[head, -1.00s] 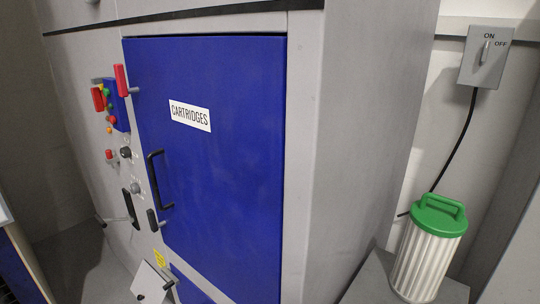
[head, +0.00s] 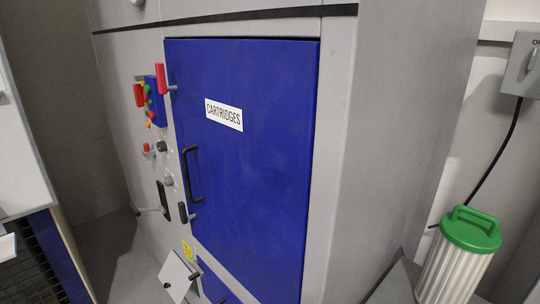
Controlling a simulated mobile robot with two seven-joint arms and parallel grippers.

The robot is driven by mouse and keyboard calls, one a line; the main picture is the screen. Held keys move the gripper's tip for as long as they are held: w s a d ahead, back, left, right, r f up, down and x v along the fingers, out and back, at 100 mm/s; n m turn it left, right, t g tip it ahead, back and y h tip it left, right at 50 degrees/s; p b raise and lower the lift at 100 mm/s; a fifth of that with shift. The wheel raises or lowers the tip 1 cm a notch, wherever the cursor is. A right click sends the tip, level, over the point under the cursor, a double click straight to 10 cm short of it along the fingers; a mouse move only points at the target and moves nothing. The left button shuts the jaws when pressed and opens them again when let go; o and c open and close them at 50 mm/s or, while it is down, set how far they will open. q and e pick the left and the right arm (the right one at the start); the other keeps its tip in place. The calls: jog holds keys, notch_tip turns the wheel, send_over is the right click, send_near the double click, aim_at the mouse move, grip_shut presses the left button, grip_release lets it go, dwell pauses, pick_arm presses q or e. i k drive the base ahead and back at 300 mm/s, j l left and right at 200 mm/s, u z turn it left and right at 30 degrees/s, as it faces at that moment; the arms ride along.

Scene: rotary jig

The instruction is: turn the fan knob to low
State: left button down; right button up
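The grey cabinet's narrow left face carries a column of controls. A round black knob (head: 162,146) sits below the buttons, with small marks around it. A smaller grey knob (head: 168,181) sits below it. The lettering is too small to read, so I cannot tell which one is the fan knob or where it points. Neither of my grippers is in view.
A shut blue door (head: 250,160) marked CARTRIDGES has a black handle (head: 190,175). Red handles (head: 160,79) and a blue button panel (head: 155,100) are above the knobs. A tilted white plate (head: 177,276) juts out below. A green-lidded cartridge (head: 470,230) stands right.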

aim_at(161, 145)
jog(key=j+z, duration=0.3)
jog(key=j, duration=3.85)
